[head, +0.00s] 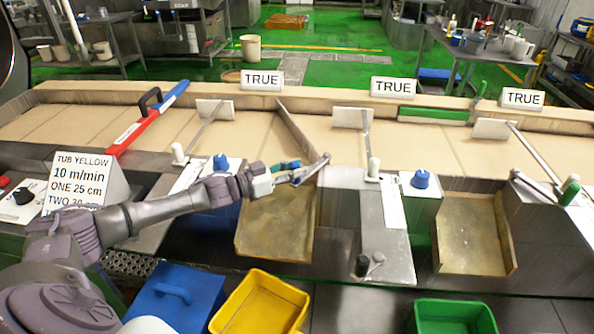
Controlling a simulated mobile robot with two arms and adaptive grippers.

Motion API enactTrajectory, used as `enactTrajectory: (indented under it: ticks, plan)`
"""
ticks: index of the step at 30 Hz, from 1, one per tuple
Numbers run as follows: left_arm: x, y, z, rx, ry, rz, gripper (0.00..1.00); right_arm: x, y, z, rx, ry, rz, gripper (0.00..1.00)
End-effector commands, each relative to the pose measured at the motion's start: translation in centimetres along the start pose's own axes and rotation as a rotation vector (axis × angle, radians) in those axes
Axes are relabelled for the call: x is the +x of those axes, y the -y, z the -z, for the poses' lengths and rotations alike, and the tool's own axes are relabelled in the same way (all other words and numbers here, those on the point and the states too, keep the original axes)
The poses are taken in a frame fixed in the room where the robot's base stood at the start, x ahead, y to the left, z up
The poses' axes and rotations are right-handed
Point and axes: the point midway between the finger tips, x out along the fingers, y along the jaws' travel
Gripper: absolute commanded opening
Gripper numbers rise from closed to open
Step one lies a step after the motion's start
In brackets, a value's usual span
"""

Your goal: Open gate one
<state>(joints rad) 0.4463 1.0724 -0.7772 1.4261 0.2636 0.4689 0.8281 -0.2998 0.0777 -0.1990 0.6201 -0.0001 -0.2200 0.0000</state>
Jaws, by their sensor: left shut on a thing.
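My left gripper (293,174) is above the belt's front edge, over the first metal chute (275,228). It is shut on a grey lever (313,168) with a round end; the fingers hide part of it. A beige panel (294,132) slants across the belt just behind the lever. I cannot tell whether that panel is gate one or whether the lever is joined to it. To the left, a thin grey bar (207,124) runs over the belt from a white-topped post (178,153). My right gripper is out of view.
Blue knobs (220,162) and (421,179) stand on the front edge. A second bar (366,130) and a third bar (533,152) lie to the right. A red-and-blue bar (146,120) crosses the belt at left. Yellow (262,300) and green (455,316) tubs stand below.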

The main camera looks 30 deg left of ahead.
Motion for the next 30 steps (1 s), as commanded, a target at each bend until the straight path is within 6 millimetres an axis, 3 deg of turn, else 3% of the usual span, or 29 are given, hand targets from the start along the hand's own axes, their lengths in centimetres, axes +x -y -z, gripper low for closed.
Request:
enactTrajectory:
  ticks: [10,11,15,25,30]
  plan:
    - [0.0,0.5,0.5,0.004,-0.006,0.008,0.0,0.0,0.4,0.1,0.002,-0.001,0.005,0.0]
    - [0.0,0.5,0.5,0.004,-0.006,0.008,0.3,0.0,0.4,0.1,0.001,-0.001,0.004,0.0]
    - [0.0,0.4,0.4,0.004,-0.005,0.006,0.53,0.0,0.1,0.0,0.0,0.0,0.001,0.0]
    - [-0.1,0.2,0.2,0.002,-0.002,0.003,0.53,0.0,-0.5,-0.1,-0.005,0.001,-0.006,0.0]
    - [-1.8,0.2,0.0,0.002,0.002,0.003,0.53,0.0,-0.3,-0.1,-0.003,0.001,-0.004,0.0]
